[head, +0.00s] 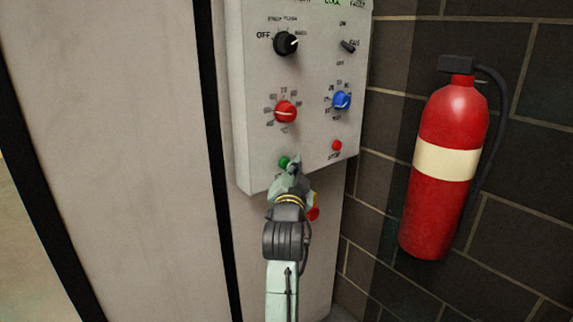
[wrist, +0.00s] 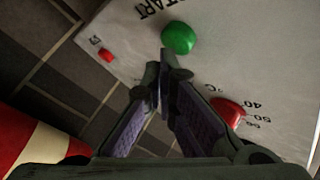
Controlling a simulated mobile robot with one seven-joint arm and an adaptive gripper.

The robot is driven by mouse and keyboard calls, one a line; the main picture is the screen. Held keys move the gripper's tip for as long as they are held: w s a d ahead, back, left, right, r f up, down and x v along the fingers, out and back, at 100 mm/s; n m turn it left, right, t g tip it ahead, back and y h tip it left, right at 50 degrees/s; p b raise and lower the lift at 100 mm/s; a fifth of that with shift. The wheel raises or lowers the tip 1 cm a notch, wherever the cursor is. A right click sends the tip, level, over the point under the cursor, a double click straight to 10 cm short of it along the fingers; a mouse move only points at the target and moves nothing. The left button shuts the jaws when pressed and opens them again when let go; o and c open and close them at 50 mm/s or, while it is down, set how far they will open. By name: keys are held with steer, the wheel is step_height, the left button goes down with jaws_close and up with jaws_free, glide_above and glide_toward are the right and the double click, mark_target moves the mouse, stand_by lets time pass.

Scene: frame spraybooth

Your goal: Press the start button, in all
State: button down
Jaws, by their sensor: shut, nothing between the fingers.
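The green start button (head: 284,162) sits low on the left of the light control panel (head: 245,150). In the wrist view the green button (wrist: 178,38) is a round dome beside the upside-down word START. My gripper (head: 293,167) is just right of the button in the head view and covers part of the panel near it. In the wrist view my gripper (wrist: 163,72) is shut with its fingertips together, empty, just short of the button in the picture. I cannot tell whether the fingertips touch the panel or the button.
A red stop button (head: 337,146) is at the panel's lower right. A red knob (head: 285,112), a blue knob (head: 341,101), a black knob (head: 286,43) and a toggle switch (head: 349,46) are above. A red fire extinguisher (head: 455,190) hangs on the brick wall at right.

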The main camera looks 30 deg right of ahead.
steer(key=shift+w, duration=0.55)
stand_by(0.9)
steer(key=shift+s, duration=0.9)
steer(key=s, duration=0.5)
steer(key=shift+d+p, duration=0.2)
steer(key=shift+p, duration=0.15)
steer(key=shift+f, duration=0.1)
stand_by(0.4)
